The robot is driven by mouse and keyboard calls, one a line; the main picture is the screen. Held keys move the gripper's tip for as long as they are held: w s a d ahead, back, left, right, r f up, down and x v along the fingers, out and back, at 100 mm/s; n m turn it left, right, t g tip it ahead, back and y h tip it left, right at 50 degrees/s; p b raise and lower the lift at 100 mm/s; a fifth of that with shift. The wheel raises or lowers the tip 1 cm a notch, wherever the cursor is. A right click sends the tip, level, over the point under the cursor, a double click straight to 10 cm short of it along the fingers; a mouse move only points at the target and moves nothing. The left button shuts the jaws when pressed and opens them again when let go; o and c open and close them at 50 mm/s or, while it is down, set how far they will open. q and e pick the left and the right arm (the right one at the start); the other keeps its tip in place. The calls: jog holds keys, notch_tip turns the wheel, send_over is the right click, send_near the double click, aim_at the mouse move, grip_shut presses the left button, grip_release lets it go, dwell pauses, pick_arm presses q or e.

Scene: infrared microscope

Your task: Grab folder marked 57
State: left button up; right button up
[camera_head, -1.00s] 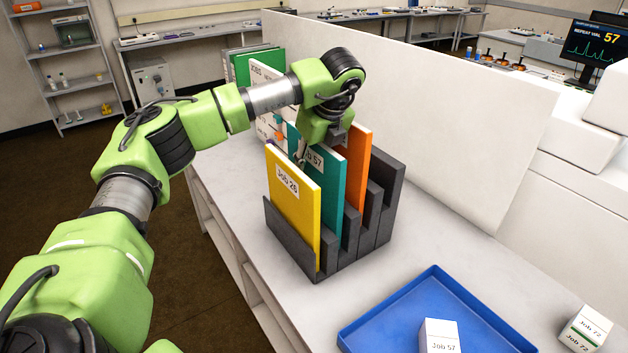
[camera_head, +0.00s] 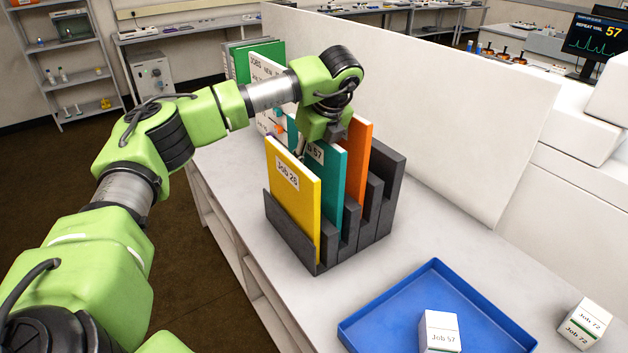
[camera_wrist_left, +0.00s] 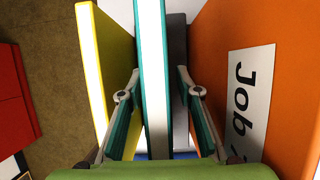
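The teal folder marked 57 (camera_head: 329,176) stands upright in the dark grey holder (camera_head: 347,240), between a yellow folder marked Job 26 (camera_head: 292,197) and an orange folder (camera_head: 357,150). My left gripper (camera_head: 302,148) is at its top edge, pointing down. In the left wrist view, the teal folder (camera_wrist_left: 152,70) passes between the two fingers (camera_wrist_left: 158,72). The fingers are apart, one on each side, with a visible gap on the right; contact on the left is unclear. The fingers are partly hidden in the head view. My right gripper is not in view.
A blue tray (camera_head: 365,329) with a white Job 57 box (camera_head: 440,331) lies in front. A Job 72 box (camera_head: 584,325) stands to its right. A white partition (camera_head: 440,110) runs behind the holder. A white board (camera_head: 262,80) and green folders (camera_head: 240,62) stand beyond the arm.

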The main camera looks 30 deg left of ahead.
pick_arm(q)
grip_shut()
dwell(0.4)
